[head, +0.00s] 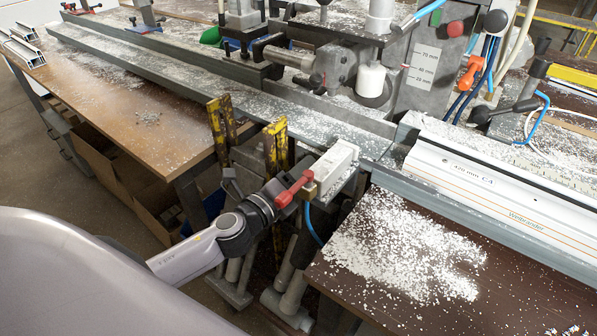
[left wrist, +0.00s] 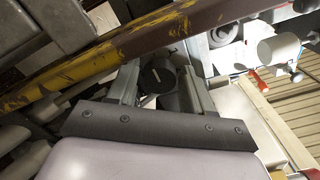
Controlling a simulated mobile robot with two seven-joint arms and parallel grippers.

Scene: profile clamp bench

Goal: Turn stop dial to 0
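In the left wrist view, a dark round dial (left wrist: 158,76) with a white pointer line lies beyond my left gripper (left wrist: 162,88), between its two grey fingers. The fingers are apart, and I see no clear contact with the dial. No numbers are readable around the dial. In the head view my left gripper (head: 268,200) is at the front of the bench, close to a red lever (head: 294,188) and a white box (head: 337,163). The dial's face is not visible in the head view. My right gripper is not in view.
Yellow-and-brown worn posts (head: 275,150) stand just behind my left gripper; a yellow-brown bar (left wrist: 110,55) crosses close in the left wrist view. A white labelled profile (head: 480,175) lies at right. White chips (head: 400,250) cover the dark board. A blue hose (head: 312,226) hangs below the white box.

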